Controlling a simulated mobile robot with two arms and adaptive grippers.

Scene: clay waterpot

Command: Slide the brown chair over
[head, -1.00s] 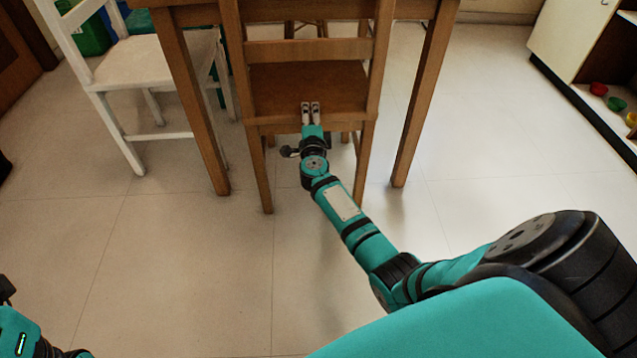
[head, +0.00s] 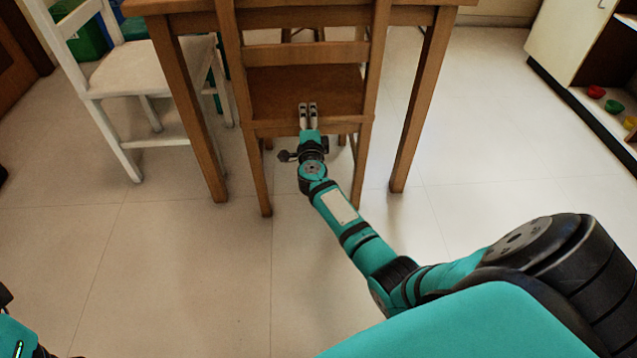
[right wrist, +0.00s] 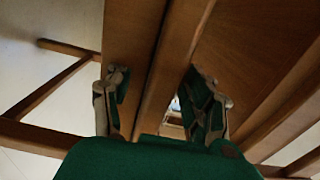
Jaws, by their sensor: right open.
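The brown chair (head: 305,90) stands upright with its back towards me and its seat partly under the wooden table (head: 420,110). My right gripper (head: 308,110) is at the lower part of the chair's back, at the rear of the seat. In the right wrist view the open fingers (right wrist: 165,100) sit on either side of a wooden rail (right wrist: 172,65) of the chair. I cannot tell whether they touch it. Only a piece of my left arm shows at the lower left of the head view; its fingers are not seen.
A white chair (head: 140,70) stands left of the table, close to the table leg. Green and blue bins (head: 85,40) are behind it. A cabinet (head: 570,45) with small coloured bowls (head: 614,106) is at the right. The tiled floor in front and to the right is clear.

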